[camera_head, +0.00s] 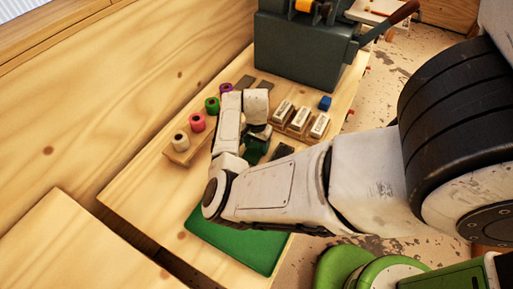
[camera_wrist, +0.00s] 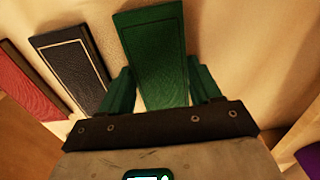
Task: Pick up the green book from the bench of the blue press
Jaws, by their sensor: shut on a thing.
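The green book (camera_wrist: 155,50) lies between the two green fingers of my gripper (camera_wrist: 162,90) in the wrist view, one finger on each side. My gripper is shut on it. In the head view my gripper (camera_head: 256,148) is over the wooden bench (camera_head: 150,200), and my arm hides most of the book there. The blue press (camera_head: 300,50) stands at the back of the bench, dark blue-grey with a lever at its right. I cannot tell whether the book touches the bench.
A dark navy book (camera_wrist: 72,70) and a red book (camera_wrist: 30,80) are left of the green one. Several foil rolls (camera_head: 197,122) stand on a rack. A green mat (camera_head: 250,245) lies in front.

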